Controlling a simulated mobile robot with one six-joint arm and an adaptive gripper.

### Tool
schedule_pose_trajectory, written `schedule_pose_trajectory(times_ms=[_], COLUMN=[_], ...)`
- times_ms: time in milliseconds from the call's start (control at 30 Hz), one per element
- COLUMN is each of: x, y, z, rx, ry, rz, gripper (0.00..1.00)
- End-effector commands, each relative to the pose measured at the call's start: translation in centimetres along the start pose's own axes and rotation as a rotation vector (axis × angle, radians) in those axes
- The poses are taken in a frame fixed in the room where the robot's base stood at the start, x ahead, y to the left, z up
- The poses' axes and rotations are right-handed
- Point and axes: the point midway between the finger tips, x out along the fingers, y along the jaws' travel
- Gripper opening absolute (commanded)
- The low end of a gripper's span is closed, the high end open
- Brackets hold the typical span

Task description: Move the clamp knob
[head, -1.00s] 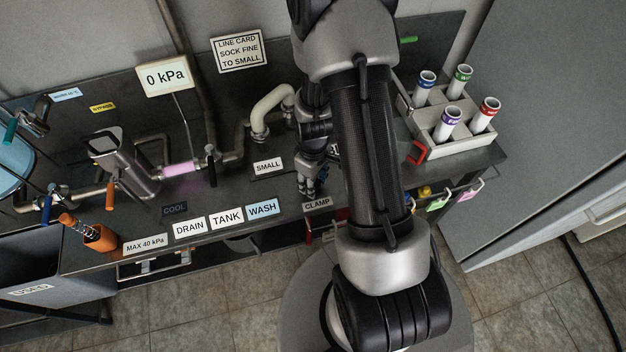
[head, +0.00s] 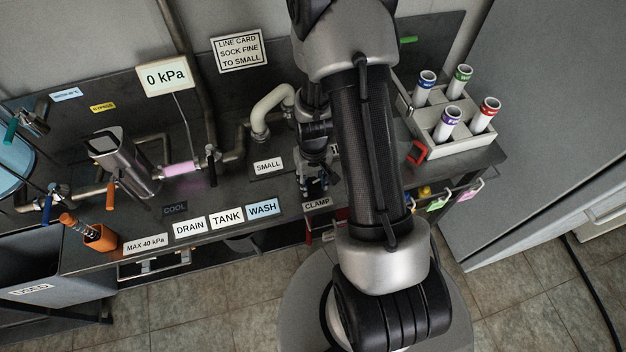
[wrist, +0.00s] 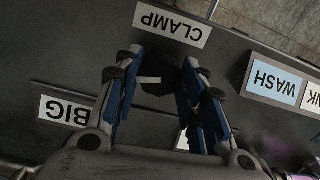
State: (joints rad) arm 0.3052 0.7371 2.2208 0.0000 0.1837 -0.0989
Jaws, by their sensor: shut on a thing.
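The clamp knob (wrist: 158,84) is a dark, nearly black piece with a white bar beside it. It sits between my fingers in the wrist view, next to the CLAMP label (wrist: 172,24). My gripper (wrist: 162,66) is shut on it, with a blue-lined finger on each side. In the head view my gripper (head: 316,187) is low over the bench, just behind the CLAMP label (head: 317,203). The knob cannot be made out there, and my arm covers part of the area.
The WASH label (head: 263,208) and SMALL label (head: 268,166) lie left of my gripper. A pale curved pipe (head: 268,107) rises behind. A grey rack (head: 460,146) of several capped tubes stands right. The pressure display (head: 166,76) reads 0 kPa.

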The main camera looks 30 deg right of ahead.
Motion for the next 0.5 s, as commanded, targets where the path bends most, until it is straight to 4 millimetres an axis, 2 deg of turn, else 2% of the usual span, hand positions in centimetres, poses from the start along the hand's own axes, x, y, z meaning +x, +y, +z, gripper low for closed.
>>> schedule_pose_trajectory(times_ms=[433, 467, 500], x=[-0.01, -0.01, -0.01], y=[0.00, 0.00, 0.00], z=[-0.03, -0.03, -0.03], rx=[0.009, 0.009, 0.009], ry=[0.001, 0.001, 0.001], rz=[0.000, 0.000, 0.000], gripper=[0.13, 0.39, 0.42])
